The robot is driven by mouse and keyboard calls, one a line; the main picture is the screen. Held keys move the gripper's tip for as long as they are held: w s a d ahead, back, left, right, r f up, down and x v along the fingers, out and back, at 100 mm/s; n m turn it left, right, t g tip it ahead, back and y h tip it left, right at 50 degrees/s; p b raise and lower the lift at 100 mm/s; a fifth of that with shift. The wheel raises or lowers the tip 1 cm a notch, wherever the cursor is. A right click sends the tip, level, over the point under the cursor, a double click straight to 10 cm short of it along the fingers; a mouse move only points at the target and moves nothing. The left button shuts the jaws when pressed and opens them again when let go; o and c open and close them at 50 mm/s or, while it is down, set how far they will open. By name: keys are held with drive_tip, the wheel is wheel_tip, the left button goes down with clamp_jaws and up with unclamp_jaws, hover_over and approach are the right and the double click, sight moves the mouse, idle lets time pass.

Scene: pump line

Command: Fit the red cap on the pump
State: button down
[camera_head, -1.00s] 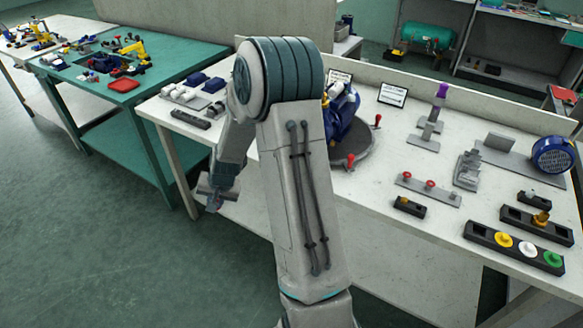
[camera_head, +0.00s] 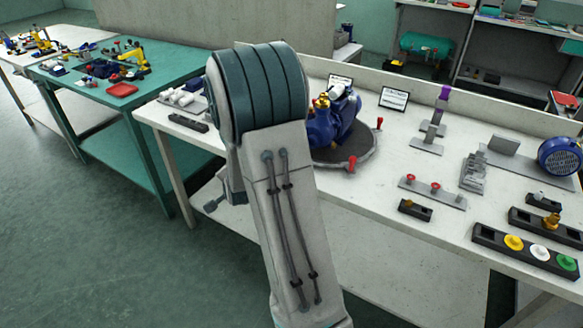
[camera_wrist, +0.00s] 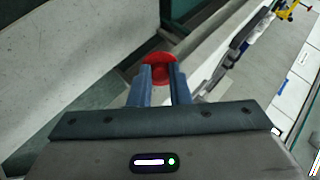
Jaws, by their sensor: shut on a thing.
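The red cap (camera_wrist: 160,59) is a round red disc held at the tips of my gripper (camera_wrist: 159,80), which is shut on it in the wrist view. In the head view my gripper is mostly hidden behind my arm, low at the left side of the white table, and the cap cannot be seen there. The blue pump (camera_head: 330,122) with brass fittings stands on a round grey turntable (camera_head: 352,157) with red knobs, right of my arm. My arm hides part of the pump's left side.
A black holder (camera_head: 487,239) carries yellow, white and green caps at the front right of the white table (camera_head: 370,195). The green table (camera_head: 160,85) is at left.

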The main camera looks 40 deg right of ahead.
drive_tip(key=shift+s+d+r+m+g+h+b, duration=0.55)
drive_tip(key=shift+s+d+r+m+h+b, duration=0.8)
drive_tip(key=shift+d+m+h, duration=1.1)
drive_tip(key=shift+s+d+r+m+g+h+b, duration=0.6)
drive_tip(key=shift+s+d+r+m+h+b, duration=0.7)
drive_tip(key=shift+d+h, duration=1.45)
drive_tip(key=shift+s+d+r+m+g+h+b, duration=0.55)
drive_tip(key=shift+s+d+r+m+h+b, duration=0.8)
drive_tip(key=shift+d, duration=2.15)
drive_tip(key=shift+d+f+h, duration=0.25)
drive_tip(key=shift+d+f, duration=0.1)
drive_tip(key=shift+d, duration=0.25)
drive_tip(key=shift+w+d+b, duration=0.15)
drive_tip(key=shift+d+b, duration=0.25)
drive_tip(key=shift+b, duration=0.3)
drive_tip(key=c, duration=1.3)
unclamp_jaws()
drive_tip(key=shift+p+v, duration=0.6)
drive_tip(key=shift+v, duration=2.45)
